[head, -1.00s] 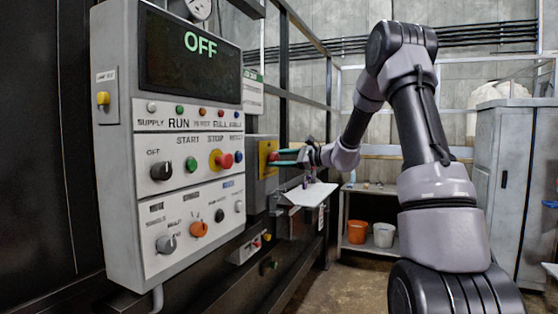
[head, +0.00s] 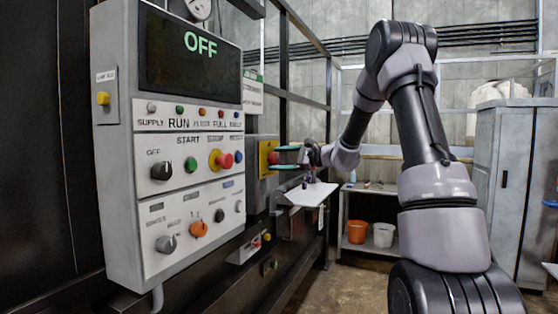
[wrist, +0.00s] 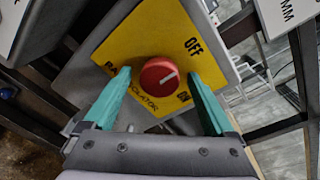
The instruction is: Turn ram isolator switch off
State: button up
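The ram isolator is a red round knob (wrist: 152,71) with a white mark, on a yellow plate (wrist: 158,32) lettered OFF and ON. The mark points to the right side of the plate; I cannot tell exactly which word it meets. My gripper (wrist: 158,80) is open, its teal fingers on either side of the knob, apart from it in the wrist view. In the head view my gripper (head: 276,158) is in front of the yellow plate (head: 264,158) on a grey box, past the control panel. The knob itself is hard to make out there.
The control panel (head: 120,170) with knobs and an OFF display stands at the left. A small white shelf (head: 312,195) is just below my gripper. An orange bucket (head: 357,232) and a white bucket (head: 384,235) stand behind, beside a grey cabinet (head: 515,180).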

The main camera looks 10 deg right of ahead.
jog(key=f+v, duration=0.1)
jog(key=v, duration=0.9)
jog(key=shift+s+d+r, duration=0.25)
jog(key=shift+d+r, duration=0.05)
jog(key=shift+r, duration=0.25)
jog(key=s+a+n+g+h, duration=0.25)
jog(key=s+a, duration=0.25)
jog(key=s, duration=0.4)
jog(key=s+a+n+g+h, duration=0.2)
jog(key=s+a+n+g, duration=0.15)
jog(key=s, duration=0.55)
jog(key=s+d+n+t+h, duration=0.1)
jog(key=s+d+n+h, duration=0.1)
jog(key=s, duration=0.5)
jog(key=s+d+n+t+h, duration=0.2)
jog(key=s+h, duration=0.3)
jog(key=s, duration=0.3)
jog(key=shift+s+d+n, duration=0.25)
jog(key=shift+d+n, duration=0.3)
jog(key=shift+n, duration=0.35)
